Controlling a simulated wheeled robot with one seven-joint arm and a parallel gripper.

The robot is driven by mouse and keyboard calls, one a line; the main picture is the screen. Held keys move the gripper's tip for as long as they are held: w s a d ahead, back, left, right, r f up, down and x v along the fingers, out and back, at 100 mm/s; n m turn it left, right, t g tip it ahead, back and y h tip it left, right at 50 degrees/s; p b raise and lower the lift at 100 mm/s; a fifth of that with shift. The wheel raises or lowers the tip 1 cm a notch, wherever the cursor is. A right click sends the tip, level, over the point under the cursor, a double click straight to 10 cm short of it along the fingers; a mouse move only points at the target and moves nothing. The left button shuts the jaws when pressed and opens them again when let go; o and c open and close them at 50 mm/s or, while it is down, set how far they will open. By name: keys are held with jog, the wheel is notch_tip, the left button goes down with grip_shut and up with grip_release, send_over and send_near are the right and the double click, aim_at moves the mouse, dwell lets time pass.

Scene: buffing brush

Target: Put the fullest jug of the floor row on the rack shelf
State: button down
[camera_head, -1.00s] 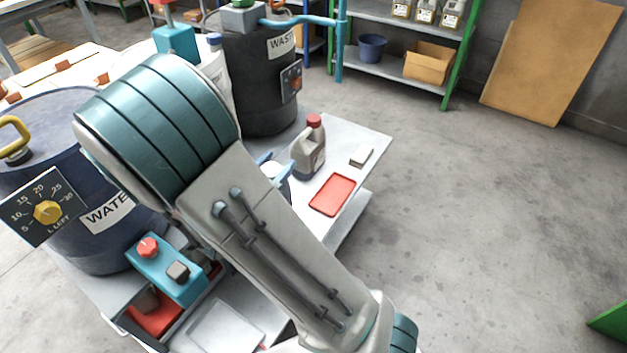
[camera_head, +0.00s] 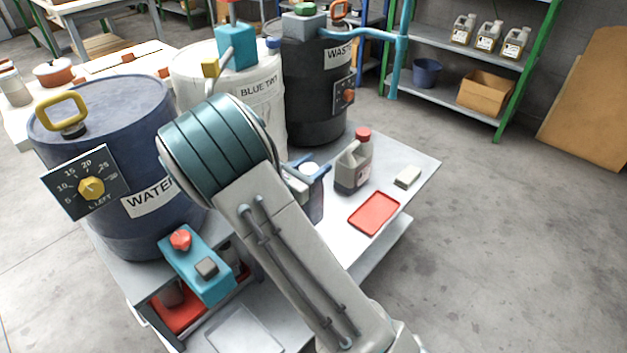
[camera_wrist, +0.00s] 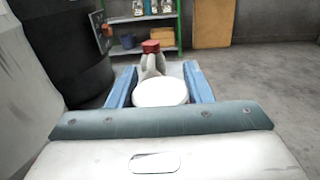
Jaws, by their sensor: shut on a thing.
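My gripper (camera_head: 308,172) is shut on a container with a round white top (camera_head: 306,168), above or at the front of the cart top. In the wrist view the white top (camera_wrist: 160,92) sits between my two blue fingers (camera_wrist: 160,88). The container's body is partly hidden by my arm. A grey jug with a red cap (camera_head: 353,168) stands on the cart just right of my gripper; it also shows in the wrist view (camera_wrist: 151,62). The rack shelf (camera_head: 430,38) at the back right holds three jugs with labels (camera_head: 488,37). I cannot make out a floor row of jugs.
Large drums, WATER (camera_head: 125,150), BLUE TWT (camera_head: 190,75) and WASTE (camera_head: 310,100), stand left and behind. The rack's lower shelf holds a bucket (camera_head: 426,72) and a cardboard box (camera_head: 486,90).

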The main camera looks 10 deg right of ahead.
jog(key=shift+w+f, duration=0.3)
jog(key=shift+w, duration=0.3)
jog(key=shift+f+b, duration=0.7)
jog(key=shift+f, duration=1.4)
jog(key=c, duration=0.7)
grip_release()
